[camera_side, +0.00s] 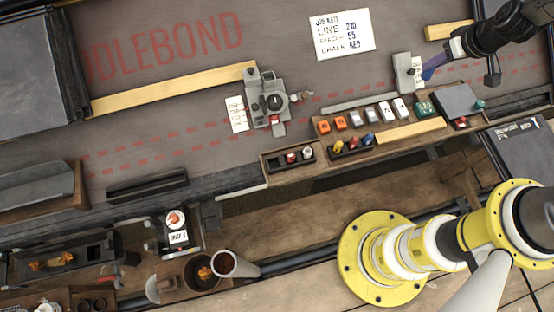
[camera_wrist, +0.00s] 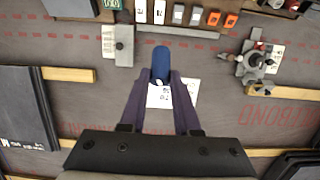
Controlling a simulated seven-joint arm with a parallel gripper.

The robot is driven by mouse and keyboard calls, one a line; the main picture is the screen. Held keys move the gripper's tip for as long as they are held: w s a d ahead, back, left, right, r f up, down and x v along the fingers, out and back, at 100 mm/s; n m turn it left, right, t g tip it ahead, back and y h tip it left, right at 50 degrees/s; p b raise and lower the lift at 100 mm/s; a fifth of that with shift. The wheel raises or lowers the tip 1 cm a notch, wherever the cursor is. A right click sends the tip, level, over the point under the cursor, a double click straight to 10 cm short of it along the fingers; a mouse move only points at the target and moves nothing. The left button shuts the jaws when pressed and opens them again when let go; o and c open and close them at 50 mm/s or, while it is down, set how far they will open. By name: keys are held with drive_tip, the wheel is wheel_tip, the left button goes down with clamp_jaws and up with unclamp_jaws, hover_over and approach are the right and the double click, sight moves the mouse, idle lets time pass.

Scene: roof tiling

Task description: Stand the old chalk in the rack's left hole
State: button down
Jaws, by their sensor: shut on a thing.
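My gripper (camera_side: 438,63) is above the grey roofing sheet at the upper right in the side view. In the wrist view its two purple fingers (camera_wrist: 160,78) close on a blue, rounded stick (camera_wrist: 160,60), which I take to be the old chalk. Its far end points away from my palm and it is clear of the racks. A wooden tray (camera_side: 266,168) has a dark recess with a red and a white piece. I cannot tell which recess or hole is the rack's left hole.
A grey block with a white label (camera_side: 403,72) stands close to my gripper. A metal tool (camera_side: 268,100) stands on the sheet at the middle. Orange, grey and white blocks (camera_side: 340,123) line the tray's back. A job note (camera_side: 342,34) lies flat. Bare sheet lies between.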

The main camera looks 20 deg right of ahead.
idle(0.5)
